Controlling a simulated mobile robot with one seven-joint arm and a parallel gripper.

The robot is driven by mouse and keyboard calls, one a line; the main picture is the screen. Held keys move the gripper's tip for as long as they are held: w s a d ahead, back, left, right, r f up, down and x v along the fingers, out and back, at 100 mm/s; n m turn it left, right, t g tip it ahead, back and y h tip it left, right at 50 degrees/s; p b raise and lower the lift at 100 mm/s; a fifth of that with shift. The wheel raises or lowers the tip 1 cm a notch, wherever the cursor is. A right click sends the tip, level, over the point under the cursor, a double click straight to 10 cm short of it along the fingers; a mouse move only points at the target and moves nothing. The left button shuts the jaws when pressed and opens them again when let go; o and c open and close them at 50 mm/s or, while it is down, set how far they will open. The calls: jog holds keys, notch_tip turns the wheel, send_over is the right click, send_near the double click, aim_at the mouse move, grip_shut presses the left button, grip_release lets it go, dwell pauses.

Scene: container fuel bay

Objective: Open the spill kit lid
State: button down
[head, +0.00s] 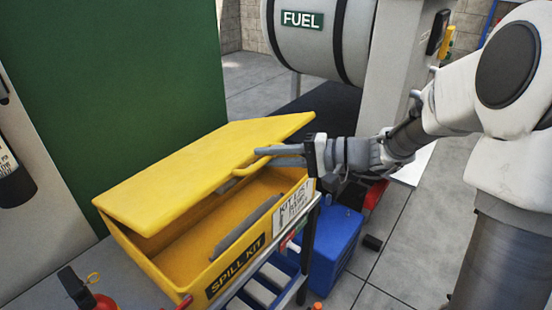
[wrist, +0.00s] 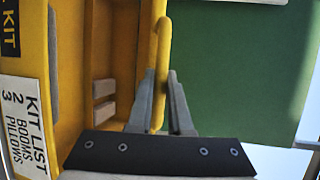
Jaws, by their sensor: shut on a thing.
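The yellow spill kit box (head: 170,260) stands on a rack, marked "SPILL KIT" on its front, with a "KIT LIST" label on its right side. Its yellow lid (head: 200,165) is partly raised and tilted, with a gap at the front showing the inside. A yellow handle (head: 252,162) curves from the lid's front edge. My gripper (head: 275,156) is at this handle. In the wrist view the two grey fingers (wrist: 160,105) are shut on the handle (wrist: 160,70), one on each side. A grey item lies inside the box; most of the interior is hidden.
A blue box (head: 335,240) stands right of the rack. A grey fuel tank (head: 320,35) is behind. A green panel (head: 100,90) rises behind the lid. A red object (head: 105,302) with a black top is at front left. Floor at right is mostly clear.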

jog(key=w+a+r+h+p, duration=0.1)
jog(key=w+a+r+p, duration=0.2)
jog(key=r+p, duration=0.2)
jog(key=w+a+r+g+h+p, duration=0.1)
jog(key=w+a+r+p, duration=0.2)
jog(key=r+p, duration=0.3)
jog(key=w+a+r+m+h+p, duration=0.1)
jog(key=w+a+r+p, duration=0.1)
jog(key=a+r+p, duration=0.3)
jog(key=shift+w+r+g+h+p, duration=0.4)
jog(key=shift+r+p, duration=0.15)
jog(key=shift+p, duration=0.4)
jog(key=c, duration=0.8)
grip_release()
jog(key=shift+c, duration=0.2)
jog(key=b+v, duration=0.2)
jog(key=v, duration=1.5)
